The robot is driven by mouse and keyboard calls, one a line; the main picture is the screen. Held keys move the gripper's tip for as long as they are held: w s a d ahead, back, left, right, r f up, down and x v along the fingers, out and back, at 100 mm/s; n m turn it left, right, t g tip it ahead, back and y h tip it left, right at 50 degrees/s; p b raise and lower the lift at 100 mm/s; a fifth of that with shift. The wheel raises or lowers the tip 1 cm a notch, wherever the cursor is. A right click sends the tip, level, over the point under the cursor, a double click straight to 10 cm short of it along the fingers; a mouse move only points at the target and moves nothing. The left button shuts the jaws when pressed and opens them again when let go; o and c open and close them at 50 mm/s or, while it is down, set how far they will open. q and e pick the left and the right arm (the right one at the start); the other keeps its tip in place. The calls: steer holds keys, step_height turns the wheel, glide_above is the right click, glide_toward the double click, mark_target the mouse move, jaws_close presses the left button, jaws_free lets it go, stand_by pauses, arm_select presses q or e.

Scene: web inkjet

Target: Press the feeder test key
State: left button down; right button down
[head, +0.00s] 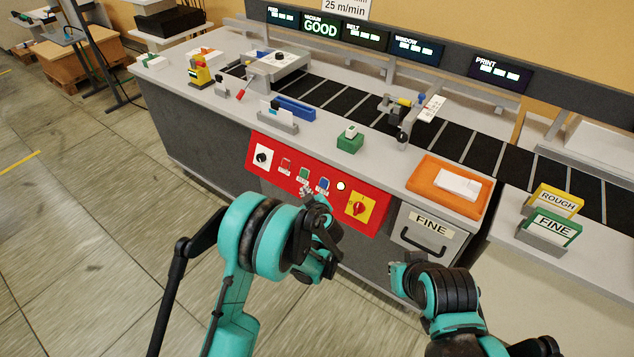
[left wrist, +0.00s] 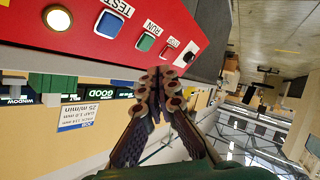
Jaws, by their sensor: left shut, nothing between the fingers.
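The red control panel (head: 272,176) on the cabinet front carries a row of keys. The blue key (head: 322,185), labelled TEST in the left wrist view (left wrist: 108,23), sits between the green RUN key (left wrist: 145,42) and a round pale lamp (left wrist: 57,18). A red key (head: 285,166) is further left in the head view. My left gripper (head: 307,192) is shut and empty just in front of the panel, near the green and blue keys; its fingertips (left wrist: 158,78) appear apart from the keys. My right gripper (head: 398,272) is low, before the FINE drawer; its jaw state is unclear.
A black knob (head: 263,157) and a yellow plate with a red switch (head: 358,207) flank the keys. Above are the worktop with a green block (head: 350,144) and an orange tray (head: 432,196). The FINE drawer (head: 428,237) has a protruding handle. Open floor lies left.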

mark_target(320, 186)
stand_by(0.3)
arm_select(q)
steer(key=shift+w+d+f+b, duration=0.35)
steer(key=shift+w+d+f, duration=0.4)
steer(key=shift+w, duration=0.3)
steer(key=shift+w+d+f+b, duration=0.3)
steer(key=shift+w+d+f, duration=0.3)
steer(key=shift+w+d, duration=0.35)
steer(key=shift+w+d+f+b, duration=0.35)
steer(key=shift+w+d+f, duration=0.3)
steer(key=shift+w, duration=0.5)
steer(key=shift+f, duration=0.1)
steer(key=shift+w+d+f+b, duration=0.15)
steer(key=shift+w+d+b, duration=0.05)
steer(key=shift+w+b, duration=0.1)
steer(key=shift+w+d+f+b, duration=0.2)
steer(key=shift+w+b, duration=0.1)
steer(key=shift+s+a, duration=0.1)
steer(key=shift+s+a+r, duration=0.35)
steer(key=shift+s+r, duration=0.05)
steer(key=shift+s, duration=0.1)
